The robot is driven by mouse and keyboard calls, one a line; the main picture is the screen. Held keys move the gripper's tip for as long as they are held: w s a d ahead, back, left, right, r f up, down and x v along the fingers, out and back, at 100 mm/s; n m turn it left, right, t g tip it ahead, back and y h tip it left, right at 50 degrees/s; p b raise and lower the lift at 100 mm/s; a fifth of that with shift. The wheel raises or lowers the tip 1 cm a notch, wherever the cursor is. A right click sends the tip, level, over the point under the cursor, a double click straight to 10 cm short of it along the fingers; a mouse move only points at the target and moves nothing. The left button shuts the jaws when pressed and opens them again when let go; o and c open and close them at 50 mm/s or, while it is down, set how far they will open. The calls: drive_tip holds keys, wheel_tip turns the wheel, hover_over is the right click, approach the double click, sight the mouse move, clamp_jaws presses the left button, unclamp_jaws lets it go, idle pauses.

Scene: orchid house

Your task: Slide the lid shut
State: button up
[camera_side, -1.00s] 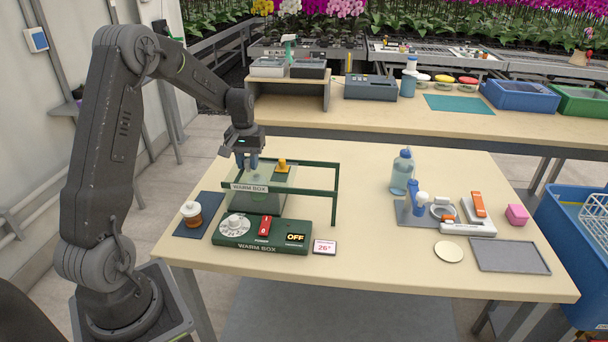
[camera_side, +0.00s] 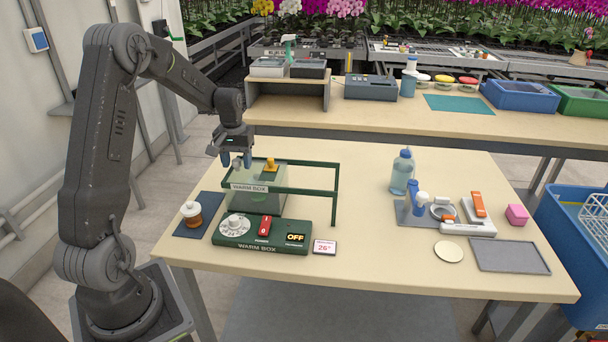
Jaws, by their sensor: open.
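The warm box (camera_side: 250,187) is a clear-walled box with green rails that run out to the right past it. Its see-through lid (camera_side: 258,173) lies at the top between the rails, with a yellow knob (camera_side: 270,166) on it. The lid appears to lie over the box; its exact edges are hard to make out.
The green control panel (camera_side: 262,234) with dial, red switch and OFF display is in front. An amber jar (camera_side: 192,214) stands on a dark mat at left. A blue bottle (camera_side: 402,172) and tools stand at right. The table's middle is clear.

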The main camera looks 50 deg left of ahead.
drive_tip(key=shift+r, duration=3.55)
drive_tip(key=s+d+r+m+t, duration=0.1)
drive_tip(key=d+r, duration=0.2)
drive_tip(key=d, duration=0.2)
drive_tip(key=d+r+m, duration=0.1)
drive_tip(key=d+r, duration=0.2)
drive_tip(key=d, duration=0.3)
drive_tip(key=s+d+r+m+t, duration=0.1)
drive_tip(key=s+d+m+t, duration=0.1)
drive_tip(key=s+d, duration=0.5)
drive_tip(key=s+d+r+m+t, duration=0.1)
drive_tip(key=s+d+m+t, duration=0.1)
drive_tip(key=s+d+m, duration=0.3)
drive_tip(key=s+d, duration=0.3)
drive_tip(key=d, duration=0.4)
drive_tip(key=shift+d+r+t, duration=0.3)
drive_tip(key=shift+d+r, duration=0.05)
